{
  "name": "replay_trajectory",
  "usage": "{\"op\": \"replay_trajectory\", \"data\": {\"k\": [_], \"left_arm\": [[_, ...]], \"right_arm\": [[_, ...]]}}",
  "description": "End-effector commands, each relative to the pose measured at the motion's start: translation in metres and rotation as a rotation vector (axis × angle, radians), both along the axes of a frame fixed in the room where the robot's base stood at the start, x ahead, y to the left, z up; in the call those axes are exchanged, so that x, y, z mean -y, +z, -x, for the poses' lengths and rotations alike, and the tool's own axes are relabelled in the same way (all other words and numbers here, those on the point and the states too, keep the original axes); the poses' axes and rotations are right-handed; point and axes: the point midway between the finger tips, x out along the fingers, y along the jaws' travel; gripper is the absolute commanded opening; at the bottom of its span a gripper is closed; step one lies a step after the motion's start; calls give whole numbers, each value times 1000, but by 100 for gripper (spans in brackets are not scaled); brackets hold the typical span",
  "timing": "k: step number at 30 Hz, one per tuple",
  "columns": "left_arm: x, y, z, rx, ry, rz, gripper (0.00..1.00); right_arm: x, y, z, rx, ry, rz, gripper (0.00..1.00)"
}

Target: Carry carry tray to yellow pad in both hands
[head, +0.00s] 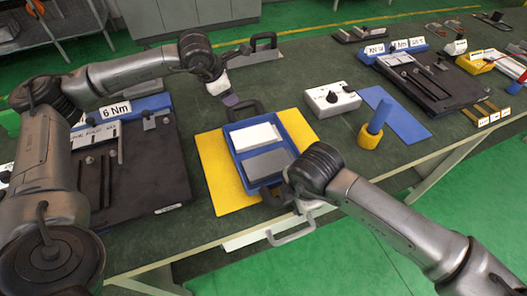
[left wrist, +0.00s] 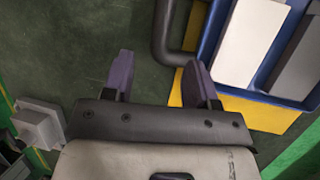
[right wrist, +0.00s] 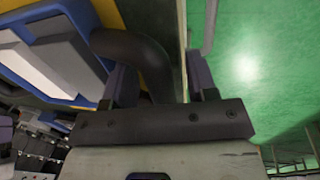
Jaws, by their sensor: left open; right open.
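The blue carry tray (head: 232,150) lies on the yellow pad (head: 216,172). It holds a white block (head: 256,136) and a grey block (head: 268,163) in separate compartments. My left gripper (head: 230,100) is open and empty beside the tray's far black handle (head: 243,108). In the left wrist view that handle (left wrist: 162,40) lies beyond the fingers (left wrist: 163,75), near the right one. My right gripper (right wrist: 160,78) is open at the near black handle (right wrist: 145,50), which passes between its fingers in the right wrist view. My right wrist hides much of this handle in the head view.
A dark fixture board (head: 155,165) lies left. A grey handle (head: 290,230) juts from the bench's front edge.

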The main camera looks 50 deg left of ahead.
Motion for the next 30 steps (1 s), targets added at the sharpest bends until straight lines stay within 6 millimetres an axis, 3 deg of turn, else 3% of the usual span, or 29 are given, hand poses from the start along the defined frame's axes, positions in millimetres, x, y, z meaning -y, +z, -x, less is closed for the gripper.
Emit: {"op": "replay_trajectory", "data": {"k": [6,11,30], "left_arm": [[1,24,11,0,0,-1,53],[2,31,14,0,0,1,53],[2,32,15,0,0,1,53]], "right_arm": [[0,0,0,0,0,0,53],[1,5,0,0,0,-1,53],[19,103,6,1,0,-1,53]]}}
